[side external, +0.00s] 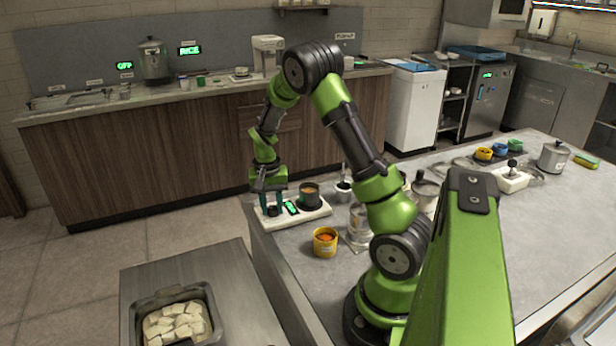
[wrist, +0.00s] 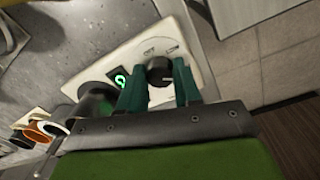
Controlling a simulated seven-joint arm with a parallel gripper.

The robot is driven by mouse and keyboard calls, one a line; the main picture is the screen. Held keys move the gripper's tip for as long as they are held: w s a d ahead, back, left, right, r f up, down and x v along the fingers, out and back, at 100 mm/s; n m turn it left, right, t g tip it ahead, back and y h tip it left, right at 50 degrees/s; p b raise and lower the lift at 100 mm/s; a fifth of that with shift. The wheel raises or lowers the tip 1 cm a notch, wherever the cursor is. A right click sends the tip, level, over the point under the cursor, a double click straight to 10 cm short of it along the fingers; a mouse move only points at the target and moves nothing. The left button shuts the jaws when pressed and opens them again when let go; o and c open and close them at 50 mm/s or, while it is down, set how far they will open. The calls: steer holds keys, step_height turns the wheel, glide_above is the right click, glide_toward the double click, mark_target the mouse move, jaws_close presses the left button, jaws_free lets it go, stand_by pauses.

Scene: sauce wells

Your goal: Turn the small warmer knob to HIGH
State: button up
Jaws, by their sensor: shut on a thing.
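The small warmer is a white slab (side external: 316,214) at the near-left corner of the grey counter, with a small green lit display (side external: 292,207). In the wrist view its white top (wrist: 105,67) carries the dark round knob (wrist: 159,68) with a pale pointer line, and the display (wrist: 119,79) shows a green sign I cannot read for sure. Faint markings lie on the panel beyond the knob. My gripper (side external: 271,207) points down over the warmer's left end. In the wrist view its two green fingers (wrist: 160,79) are shut on the knob, one on each side.
A dark pot (side external: 310,193) sits on the warmer's right part. A yellow tub with orange contents (side external: 325,241) stands in front of it. A tray of pale pieces (side external: 174,318) lies on the separate table at lower left. Beyond the warmer's left end is open floor.

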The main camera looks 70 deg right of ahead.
mark_target(269, 208)
steer(key=o, duration=1)
steer(key=shift+o, duration=0.2)
step_height(269, 208, up, 17)
steer(key=shift+w+a, duration=0.15)
steer(key=shift+w, duration=0.2)
steer(key=s+a+r+n+t, duration=0.1)
steer(key=s+a+n+t, duration=0.1)
steer(key=a, duration=0.6)
steer(key=s+a+r+n+t+y, duration=0.1)
steer(key=s+a+r+n+t, duration=0.1)
steer(key=a, duration=0.6)
steer(key=s+a+r+n+t+y, duration=0.1)
steer(key=s+a+n+t, duration=0.2)
steer(key=s+a+n, duration=0.2)
steer(key=s+a, duration=0.2)
steer(key=a, duration=0.2)
steer(key=shift+s+r+t, duration=0.25)
steer(key=shift+s+t, duration=0.05)
steer(key=shift+t, duration=0.1)
